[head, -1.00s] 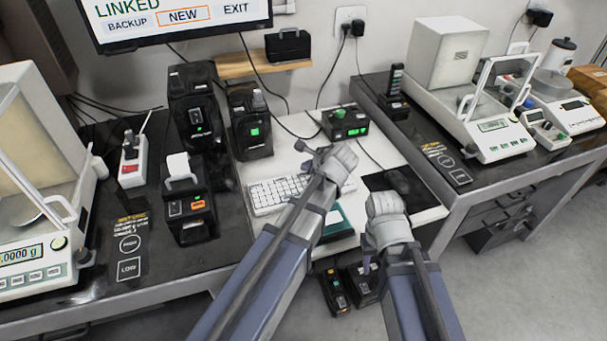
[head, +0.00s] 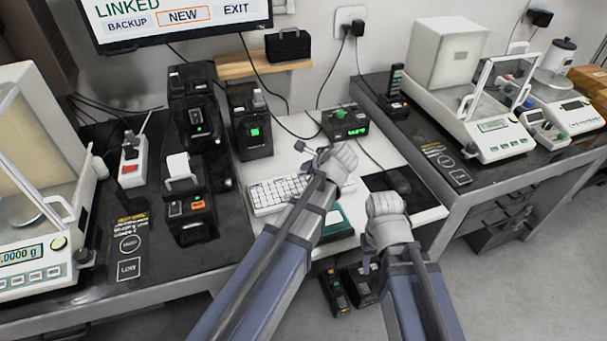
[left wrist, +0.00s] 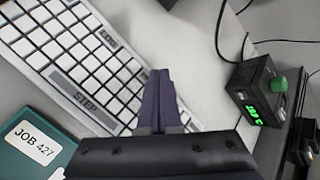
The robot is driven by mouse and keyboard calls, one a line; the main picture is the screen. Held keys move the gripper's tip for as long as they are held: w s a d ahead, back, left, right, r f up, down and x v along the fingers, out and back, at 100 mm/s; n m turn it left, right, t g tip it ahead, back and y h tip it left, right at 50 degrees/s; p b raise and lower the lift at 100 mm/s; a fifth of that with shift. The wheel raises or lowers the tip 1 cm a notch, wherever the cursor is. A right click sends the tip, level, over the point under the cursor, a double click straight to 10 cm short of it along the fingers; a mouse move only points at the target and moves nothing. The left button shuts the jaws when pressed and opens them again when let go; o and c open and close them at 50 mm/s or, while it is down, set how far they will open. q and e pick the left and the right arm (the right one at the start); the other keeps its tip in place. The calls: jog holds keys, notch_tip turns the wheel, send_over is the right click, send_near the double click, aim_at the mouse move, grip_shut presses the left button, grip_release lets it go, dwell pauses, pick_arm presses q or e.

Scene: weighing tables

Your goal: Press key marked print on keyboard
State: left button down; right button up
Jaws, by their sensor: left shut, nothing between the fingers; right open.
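The white keyboard (head: 268,196) lies on the white desk, partly behind my left arm in the head view. In the left wrist view the keyboard (left wrist: 62,48) fills the upper left, tilted. A grey key (left wrist: 88,98) there reads STEP; another marked key (left wrist: 108,38) is too small to read surely. My left gripper (left wrist: 160,75) is shut and empty, its tips over or beside the keyboard's edge; contact cannot be told.
A green-topped JOB 427 notebook (left wrist: 32,143) lies beside the keyboard. A black box with a green knob (head: 346,124) stands behind. A mouse (head: 398,181) lies on a black mat right. Label printers (head: 188,205) stand left. Balances flank both sides.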

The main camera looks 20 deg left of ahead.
pick_arm(q)
jog(key=shift+f, duration=0.1)
dwell(0.3)
jog(key=shift+f+b, duration=0.3)
jog(key=shift+b, duration=0.15)
jog(key=shift+f+b, duration=0.35)
jog(key=shift+f, duration=0.05)
dwell(0.4)
jog(key=shift+r, duration=0.2)
jog(key=shift+r+p, duration=0.65)
jog(key=shift+p, duration=0.15)
notch_tip(320, 180, up, 5)
jog(key=p, duration=0.5)
